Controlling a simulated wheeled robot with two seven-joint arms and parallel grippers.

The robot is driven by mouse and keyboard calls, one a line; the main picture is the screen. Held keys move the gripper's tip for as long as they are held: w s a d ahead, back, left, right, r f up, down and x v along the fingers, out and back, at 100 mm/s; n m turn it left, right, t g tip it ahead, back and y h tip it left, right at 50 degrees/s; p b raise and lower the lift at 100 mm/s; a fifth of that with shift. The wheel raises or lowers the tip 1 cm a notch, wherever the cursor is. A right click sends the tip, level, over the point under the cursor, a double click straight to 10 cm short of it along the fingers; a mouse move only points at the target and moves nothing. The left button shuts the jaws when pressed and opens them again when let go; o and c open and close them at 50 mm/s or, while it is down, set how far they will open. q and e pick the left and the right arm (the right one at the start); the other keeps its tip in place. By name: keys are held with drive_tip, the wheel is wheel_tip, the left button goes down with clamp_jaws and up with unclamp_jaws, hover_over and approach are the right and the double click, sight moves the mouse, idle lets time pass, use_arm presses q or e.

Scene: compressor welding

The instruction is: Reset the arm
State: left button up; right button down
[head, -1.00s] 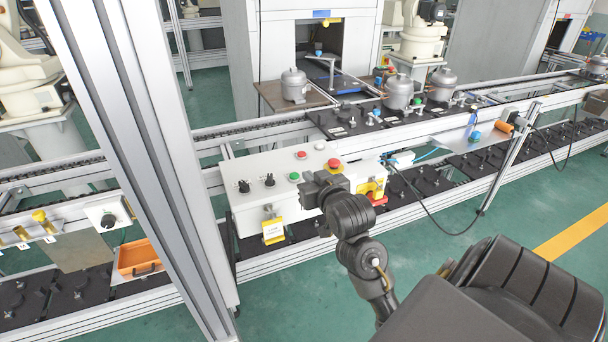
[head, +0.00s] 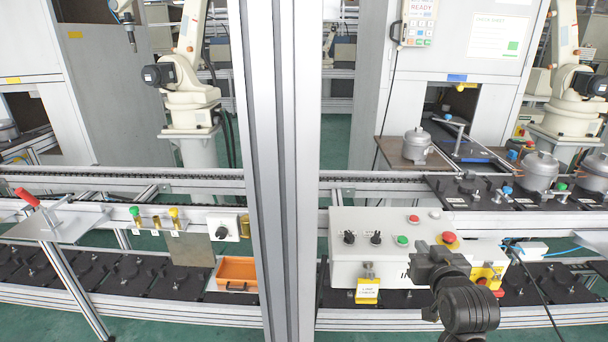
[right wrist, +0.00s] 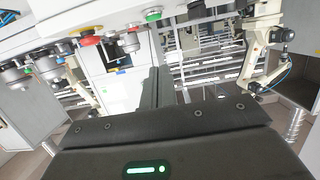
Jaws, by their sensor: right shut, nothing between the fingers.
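My right gripper (head: 432,262) is in the right half of the head view, in front of the white control box (head: 350,222). It is shut with nothing in it, and it hides part of the box's front. My right arm's dark links run down from it to the bottom edge. In the right wrist view my dark gripper housing fills the bottom, and a red button (right wrist: 90,41) and a green button (right wrist: 153,15) show near the top. My left gripper is not in view.
An upright metal post (head: 276,150) stands left of the control box. Grey compressors (head: 417,145) stand behind it at the right, one on a brown table and others on the conveyor line. An orange bin (head: 236,270) is at the lower middle. A red-handled lever (head: 28,198) is at far left.

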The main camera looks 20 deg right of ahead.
drive_tip(key=s+a+f+n+g+y, duration=0.2)
drive_tip(key=s+a+f+g, duration=0.15)
drive_tip(key=f, duration=0.45)
drive_tip(key=s+a+f+n+g+y, duration=0.1)
drive_tip(key=s+a+f+g, duration=0.1)
drive_tip(key=s+a+f, duration=0.45)
drive_tip(key=s+a+f+n+g+y, duration=0.1)
drive_tip(key=s+a+f+g, duration=0.2)
drive_tip(key=s+f, duration=0.35)
drive_tip(key=s+a+f+n+g+y, duration=0.1)
drive_tip(key=s+a+f+n+g, duration=0.15)
drive_tip(key=s+a+f, duration=0.4)
wheel_tip(320, 180, down, 24)
drive_tip(key=s+d+g, duration=0.1)
drive_tip(key=s+d, duration=0.1)
drive_tip(key=d, duration=0.1)
drive_tip(key=s+d+f+g, duration=0.1)
drive_tip(key=s+d+f, duration=0.1)
drive_tip(key=s+f, duration=1.4)
drive_tip(key=shift+s+d+f+g, duration=0.2)
drive_tip(key=shift+s+g, duration=0.1)
drive_tip(key=shift+s, duration=0.2)
